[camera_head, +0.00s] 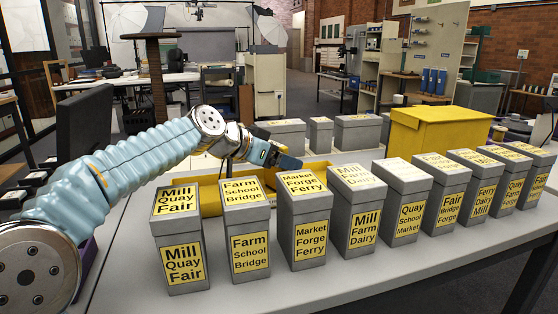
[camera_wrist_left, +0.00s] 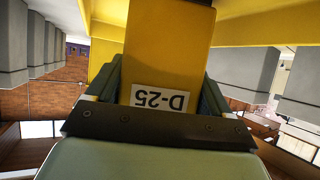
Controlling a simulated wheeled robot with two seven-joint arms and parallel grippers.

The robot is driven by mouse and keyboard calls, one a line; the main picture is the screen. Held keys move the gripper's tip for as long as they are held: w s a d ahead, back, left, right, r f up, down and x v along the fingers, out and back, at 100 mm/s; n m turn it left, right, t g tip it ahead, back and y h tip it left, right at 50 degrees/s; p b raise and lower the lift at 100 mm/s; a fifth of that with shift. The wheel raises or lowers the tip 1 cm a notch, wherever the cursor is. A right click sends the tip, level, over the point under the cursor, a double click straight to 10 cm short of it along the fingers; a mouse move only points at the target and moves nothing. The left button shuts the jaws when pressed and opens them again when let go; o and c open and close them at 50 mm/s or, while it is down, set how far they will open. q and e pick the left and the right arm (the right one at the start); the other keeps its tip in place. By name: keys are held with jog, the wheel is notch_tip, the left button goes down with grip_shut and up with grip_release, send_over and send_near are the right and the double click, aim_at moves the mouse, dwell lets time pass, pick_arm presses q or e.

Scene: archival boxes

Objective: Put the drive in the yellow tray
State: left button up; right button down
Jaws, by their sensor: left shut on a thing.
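The yellow drive (camera_wrist_left: 165,60), with a white label reading D-25, sits between the fingers of my left gripper (camera_wrist_left: 160,88) in the left wrist view. My left gripper (camera_head: 283,160) is shut on it. In the head view the gripper is over the yellow tray (camera_head: 210,196), behind the front row of grey boxes, and I cannot make out the drive there. The tray is partly hidden by those boxes. Yellow walls of the tray (camera_wrist_left: 270,22) show behind the drive in the left wrist view. I cannot tell whether the drive touches the tray. My right gripper is not in view.
Several grey boxes with yellow labels, such as the Farm School Bridge box (camera_head: 247,230), stand in a row along the table front. More grey boxes (camera_head: 281,133) and a big yellow box (camera_head: 435,130) stand behind. The front strip of the white table (camera_head: 330,285) is clear.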

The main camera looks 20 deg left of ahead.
pick_arm(q)
jog(key=shift+f, duration=0.15)
jog(key=o, duration=1.1)
jog(key=shift+c, duration=0.2)
jog(key=shift+r, duration=0.25)
jog(key=v, duration=1.2)
jog(key=shift+b, duration=0.45)
